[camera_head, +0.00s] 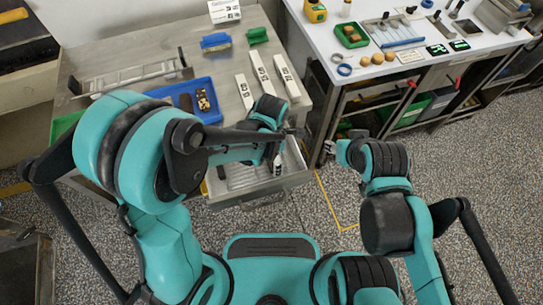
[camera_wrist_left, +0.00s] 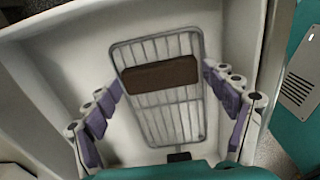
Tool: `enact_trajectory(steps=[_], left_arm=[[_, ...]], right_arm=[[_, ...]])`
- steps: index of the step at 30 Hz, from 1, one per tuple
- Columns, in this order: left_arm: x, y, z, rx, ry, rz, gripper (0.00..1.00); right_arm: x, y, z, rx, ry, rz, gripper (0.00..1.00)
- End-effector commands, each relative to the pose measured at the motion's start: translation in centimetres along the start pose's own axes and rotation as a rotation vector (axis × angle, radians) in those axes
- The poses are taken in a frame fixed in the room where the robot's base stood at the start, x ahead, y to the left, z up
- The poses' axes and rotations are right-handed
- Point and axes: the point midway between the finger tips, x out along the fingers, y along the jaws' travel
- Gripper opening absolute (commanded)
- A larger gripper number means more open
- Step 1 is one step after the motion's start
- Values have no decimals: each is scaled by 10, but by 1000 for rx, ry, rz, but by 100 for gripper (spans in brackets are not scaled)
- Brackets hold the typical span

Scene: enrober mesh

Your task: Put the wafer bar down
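The wafer bar (camera_wrist_left: 160,77) is a dark brown block in the left wrist view, over a wire mesh rack (camera_wrist_left: 170,122) and roughly parallel to its cross wires. In the head view the left gripper (camera_head: 277,163) points down into the open drawer, and the arm hides the bar. My right gripper (camera_head: 332,149) is apart, right of the drawer; its fingers are too small to read.
The mesh lies in a white-walled drawer (camera_wrist_left: 68,62). On the steel table behind are a blue tray (camera_head: 213,112) with dark bars, a metal rack (camera_head: 130,78) and white labelled strips (camera_head: 262,73). A white worktable (camera_head: 350,75) stands at the right.

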Motion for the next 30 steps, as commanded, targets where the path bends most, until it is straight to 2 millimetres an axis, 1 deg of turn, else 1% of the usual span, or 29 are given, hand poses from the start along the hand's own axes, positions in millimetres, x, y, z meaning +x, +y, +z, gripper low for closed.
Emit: enact_trajectory(steps=[9,13,17,21,24,27,30], left_arm=[[-1,0,0,0,0,0,93],[-9,0,0,0,0,0,93],[-33,0,0,0,0,0,93],[-66,0,0,0,0,0,93],[-88,0,0,0,0,0,93],[-105,0,0,0,0,0,93],[-117,0,0,0,0,0,93]], right_arm=[[-1,0,-1,0,0,0,40],[-6,0,-4,0,0,0,40],[-15,0,-11,0,0,0,40],[-26,0,-19,0,0,0,40],[-33,0,-24,0,0,0,40],[-38,0,-27,0,0,0,40],[-41,0,-30,0,0,0,40]])
